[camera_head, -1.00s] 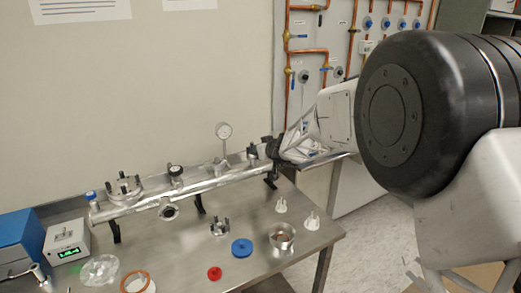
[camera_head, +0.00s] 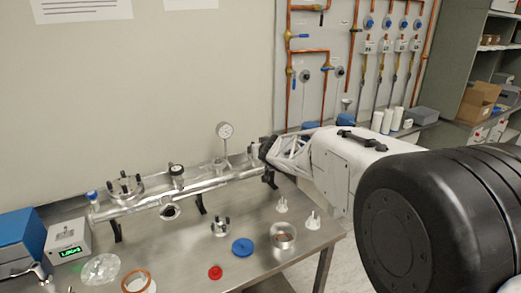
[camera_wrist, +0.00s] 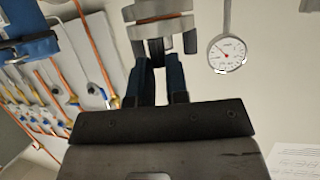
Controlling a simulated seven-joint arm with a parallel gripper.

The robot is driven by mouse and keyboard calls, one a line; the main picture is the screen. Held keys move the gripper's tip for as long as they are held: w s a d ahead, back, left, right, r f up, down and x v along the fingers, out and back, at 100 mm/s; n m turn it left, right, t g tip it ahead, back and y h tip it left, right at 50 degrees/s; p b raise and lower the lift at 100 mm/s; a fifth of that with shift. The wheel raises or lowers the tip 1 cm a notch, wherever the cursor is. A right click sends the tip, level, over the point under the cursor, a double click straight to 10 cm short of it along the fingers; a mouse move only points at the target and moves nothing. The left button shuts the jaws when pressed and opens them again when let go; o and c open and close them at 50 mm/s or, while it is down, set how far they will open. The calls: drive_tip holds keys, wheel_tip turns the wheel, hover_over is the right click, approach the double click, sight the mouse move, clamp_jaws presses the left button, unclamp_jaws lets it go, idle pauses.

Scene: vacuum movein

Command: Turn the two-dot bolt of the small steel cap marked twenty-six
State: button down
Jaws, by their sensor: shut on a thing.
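My gripper (camera_wrist: 160,52) shows in the wrist view with two dark blue fingers shut on a bolt just below a round steel cap (camera_wrist: 157,11). The cap is cut off by the top edge, and the fingers hide most of the bolt. I cannot make out dots or a number there. In the head view my gripper (camera_head: 266,150) is at the right end of a long steel tube (camera_head: 146,198), where it covers the cap and bolt.
A dial gauge (camera_head: 224,131) stands on the tube close left of my gripper; it also shows in the wrist view (camera_wrist: 228,53). A blue disc (camera_head: 243,247), a red piece (camera_head: 215,272) and a steel ring (camera_head: 284,237) lie on the steel table (camera_head: 190,262). Copper pipes (camera_head: 289,70) run behind.

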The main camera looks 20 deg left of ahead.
drive_tip(key=shift+m+h, duration=0.3)
drive_tip(key=shift+r, duration=0.1)
idle(0.4)
drive_tip(key=c, duration=1.4)
unclamp_jaws()
drive_tip(key=shift+s, duration=0.15)
drive_tip(key=v, duration=0.7)
drive_tip(key=shift+s+d, duration=0.15)
drive_tip(key=shift+s, duration=0.1)
drive_tip(key=o, duration=0.3)
